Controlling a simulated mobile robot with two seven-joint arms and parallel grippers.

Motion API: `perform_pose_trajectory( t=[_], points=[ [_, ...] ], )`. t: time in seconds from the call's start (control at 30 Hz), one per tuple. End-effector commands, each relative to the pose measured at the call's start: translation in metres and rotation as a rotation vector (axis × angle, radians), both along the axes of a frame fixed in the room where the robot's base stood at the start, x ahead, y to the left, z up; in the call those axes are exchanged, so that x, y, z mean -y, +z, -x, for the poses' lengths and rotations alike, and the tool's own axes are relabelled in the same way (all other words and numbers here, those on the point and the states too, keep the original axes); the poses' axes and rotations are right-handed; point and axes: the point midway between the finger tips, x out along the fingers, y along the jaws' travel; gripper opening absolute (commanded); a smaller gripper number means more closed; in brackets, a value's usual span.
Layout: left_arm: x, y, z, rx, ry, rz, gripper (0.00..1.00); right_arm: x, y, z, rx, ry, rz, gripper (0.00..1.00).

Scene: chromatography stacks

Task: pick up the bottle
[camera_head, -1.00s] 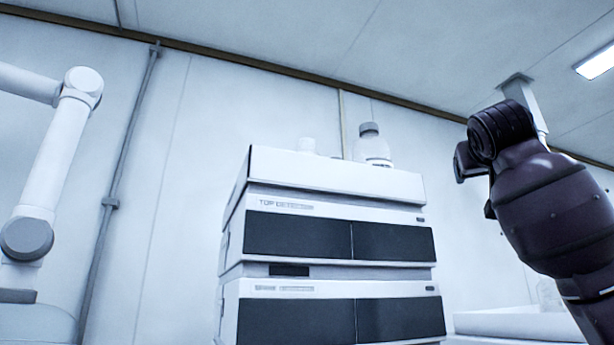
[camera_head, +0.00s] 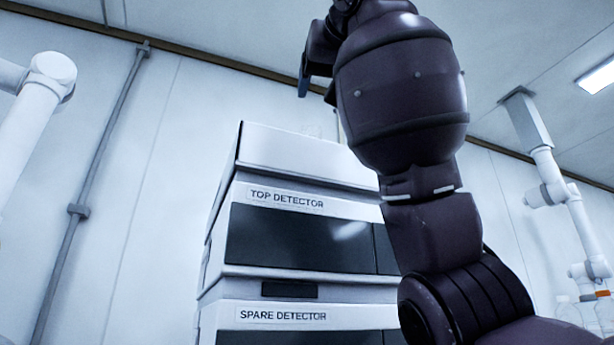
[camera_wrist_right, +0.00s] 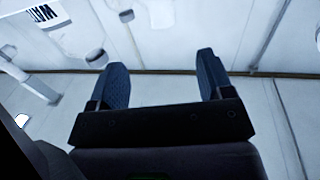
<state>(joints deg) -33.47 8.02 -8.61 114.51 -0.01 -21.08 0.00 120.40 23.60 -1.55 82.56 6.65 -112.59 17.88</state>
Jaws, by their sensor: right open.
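The bottle is hidden behind my right arm in the head view. It stood there earlier on top of the detector stack (camera_head: 300,146), clear with a grey cap. I cannot pick it out with certainty in the right wrist view. My right gripper (camera_wrist_right: 162,68) is open, with nothing between its two blue-grey fingers. In the head view the gripper (camera_head: 306,82) is partly hidden by the wrist and appears above the top of the stack. My left gripper is not in view.
The stack has units labelled TOP DETECTOR (camera_head: 287,199) and SPARE DETECTOR (camera_head: 283,316). A faint small container (camera_head: 312,130) stands on top. White jointed arms stand at the left (camera_head: 30,115) and right (camera_head: 548,195). Clear bottles (camera_head: 570,312) are at lower right.

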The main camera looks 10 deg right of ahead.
Motion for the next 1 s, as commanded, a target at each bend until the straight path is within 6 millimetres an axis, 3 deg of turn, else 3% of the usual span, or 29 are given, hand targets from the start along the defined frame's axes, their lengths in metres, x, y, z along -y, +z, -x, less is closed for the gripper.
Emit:
perform_pose_trajectory(
  t=[0.17, 0.33, 0.57, 0.77, 1.0],
  points=[
    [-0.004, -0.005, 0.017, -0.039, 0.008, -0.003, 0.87, 0.000, 0.000, -0.027, -0.008, -0.002, 0.000, 0.74],
    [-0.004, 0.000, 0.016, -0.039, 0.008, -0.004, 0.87, 0.000, 0.000, -0.047, -0.005, -0.002, 0.000, 0.74],
    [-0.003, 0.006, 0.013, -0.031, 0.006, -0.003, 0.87, 0.000, 0.000, -0.061, -0.005, -0.002, 0.000, 0.74],
    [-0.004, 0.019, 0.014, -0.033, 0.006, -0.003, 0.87, -0.003, 0.002, -0.088, -0.008, -0.003, 0.002, 0.74],
    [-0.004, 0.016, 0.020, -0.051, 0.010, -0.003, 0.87, -0.003, 0.001, -0.107, -0.004, -0.002, 0.001, 0.74]
  ],
)
